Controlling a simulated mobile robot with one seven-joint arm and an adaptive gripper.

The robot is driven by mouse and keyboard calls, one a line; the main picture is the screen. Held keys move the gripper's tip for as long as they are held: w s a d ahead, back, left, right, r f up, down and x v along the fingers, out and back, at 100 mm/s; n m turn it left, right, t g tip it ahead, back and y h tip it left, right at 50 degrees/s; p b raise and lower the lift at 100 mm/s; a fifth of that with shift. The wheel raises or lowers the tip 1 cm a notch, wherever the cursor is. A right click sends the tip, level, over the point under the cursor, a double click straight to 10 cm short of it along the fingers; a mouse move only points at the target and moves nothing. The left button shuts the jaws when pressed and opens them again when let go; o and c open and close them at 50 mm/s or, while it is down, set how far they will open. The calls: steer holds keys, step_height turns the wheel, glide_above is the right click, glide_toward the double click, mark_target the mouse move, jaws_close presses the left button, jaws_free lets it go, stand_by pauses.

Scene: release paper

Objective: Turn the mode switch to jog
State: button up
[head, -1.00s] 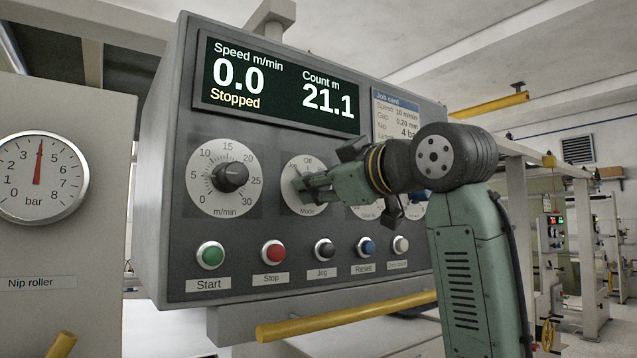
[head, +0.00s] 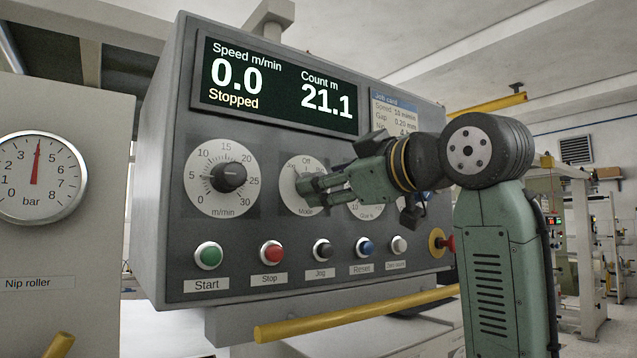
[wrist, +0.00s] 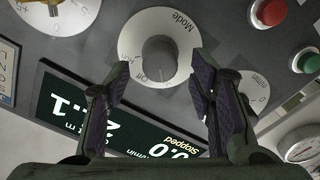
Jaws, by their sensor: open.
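The mode switch is a round dark knob (wrist: 159,57) on a white dial (wrist: 125,38). The dial also shows in the head view (head: 289,198), with "Off" at its top and "Mode" below. My gripper (wrist: 159,70) is open, its two dark fingers to either side of the knob's near end in the wrist view, with gaps visible on both sides. In the head view my gripper (head: 306,186) comes in from the right and hides the knob and part of the dial. Which mark the knob points to I cannot tell for sure.
The speed knob (head: 228,177) is left of the mode dial; another dial is partly behind my gripper. Start (head: 208,255), Stop (head: 271,252), Jog (head: 322,250) and further buttons run below. A red button (head: 447,244) is at right. The display (head: 280,85) reads "Stopped".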

steer(key=v, duration=0.8)
steer(key=shift+s, duration=0.15)
steer(key=shift+d, duration=0.1)
